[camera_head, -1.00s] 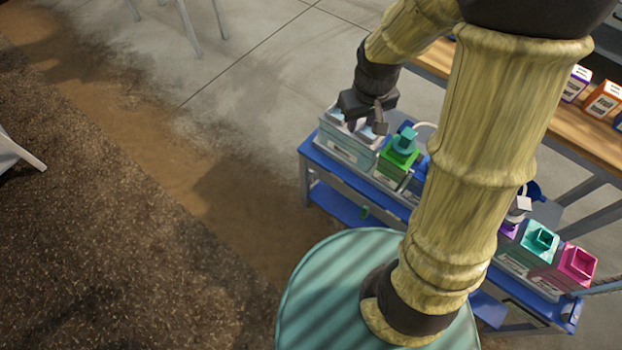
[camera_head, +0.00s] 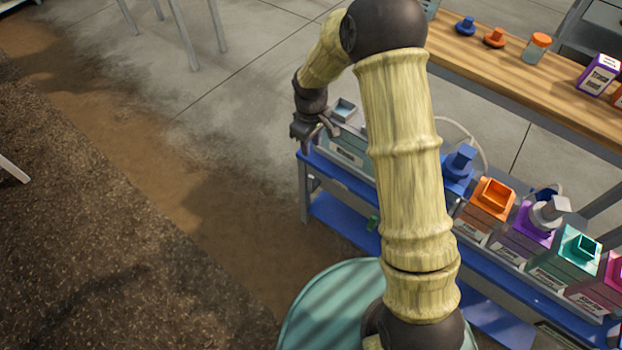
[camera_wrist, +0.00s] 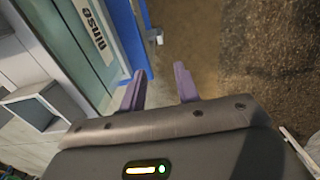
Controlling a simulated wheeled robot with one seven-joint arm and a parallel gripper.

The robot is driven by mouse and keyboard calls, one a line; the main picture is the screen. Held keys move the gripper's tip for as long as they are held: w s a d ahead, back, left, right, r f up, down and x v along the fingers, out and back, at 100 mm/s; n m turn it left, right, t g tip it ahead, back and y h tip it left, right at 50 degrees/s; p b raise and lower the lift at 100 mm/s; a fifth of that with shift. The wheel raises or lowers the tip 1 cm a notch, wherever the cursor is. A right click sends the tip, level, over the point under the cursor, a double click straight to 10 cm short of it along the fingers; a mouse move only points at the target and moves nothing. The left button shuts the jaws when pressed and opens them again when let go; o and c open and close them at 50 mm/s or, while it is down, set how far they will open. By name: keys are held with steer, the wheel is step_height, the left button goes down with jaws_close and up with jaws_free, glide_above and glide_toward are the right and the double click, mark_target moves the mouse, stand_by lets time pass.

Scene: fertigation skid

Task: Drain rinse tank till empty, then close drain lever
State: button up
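The rinse tank (camera_head: 347,150) is a pale grey-teal box at the left end of the blue skid in the head view. In the wrist view the rinse tank (camera_wrist: 72,38) shows its teal side and white label at upper left. My gripper (camera_head: 320,136) is at the tank's left front end. In the wrist view my gripper (camera_wrist: 159,72) has its two purple fingers apart with nothing between them. A small white fitting (camera_wrist: 159,35) lies beyond the fingertips beside a blue edge; I cannot tell whether it is the drain lever. The water level is not visible.
The blue skid (camera_head: 327,171) carries several coloured tanks, including an orange one (camera_head: 490,199) and a teal one (camera_head: 577,248). A small green item (camera_head: 372,223) is near its lower shelf. A wooden bench (camera_head: 520,80) stands behind. The floor left of the skid is clear.

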mark_target(311, 176)
step_height(311, 176, down, 18)
steer(key=b, duration=0.3)
steer(key=shift+r+b, duration=0.25)
steer(key=shift+b, duration=0.15)
jaws_close()
